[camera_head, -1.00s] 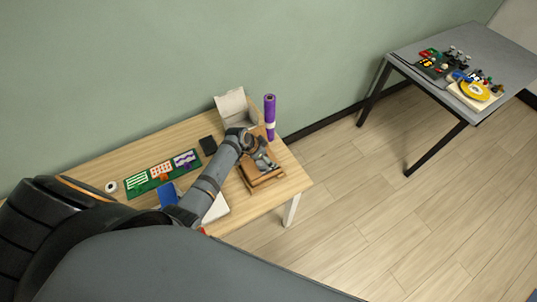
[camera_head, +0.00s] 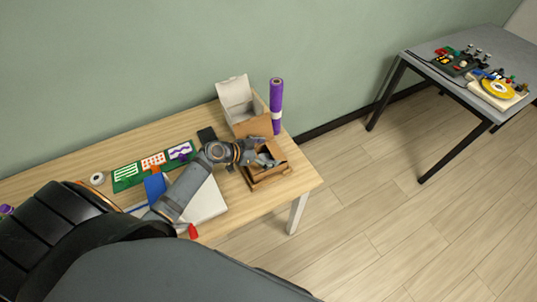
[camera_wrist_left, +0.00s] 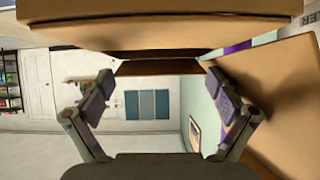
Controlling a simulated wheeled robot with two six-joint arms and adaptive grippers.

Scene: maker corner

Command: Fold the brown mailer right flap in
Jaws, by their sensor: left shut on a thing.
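The brown mailer (camera_head: 270,182) is an open cardboard box near the right end of the wooden table. My left gripper (camera_head: 267,160) reaches over it from the left, its fingers low at the box. In the left wrist view, the fingers (camera_wrist_left: 160,88) stand apart on either side of a narrow brown strip (camera_wrist_left: 158,67), which I take as a flap of the mailer. A broad brown panel (camera_wrist_left: 160,35) fills the top, and another brown panel (camera_wrist_left: 285,95) rises at the right. My arm hides part of the box, so which flap is held is unclear. My right gripper is not in view.
An open box with a raised white lid (camera_head: 237,92) and a purple roll (camera_head: 276,105) stand just behind the mailer. A white flat item (camera_head: 207,202), a blue item (camera_head: 155,187) and a green board (camera_head: 128,180) lie left. The table's right end is clear.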

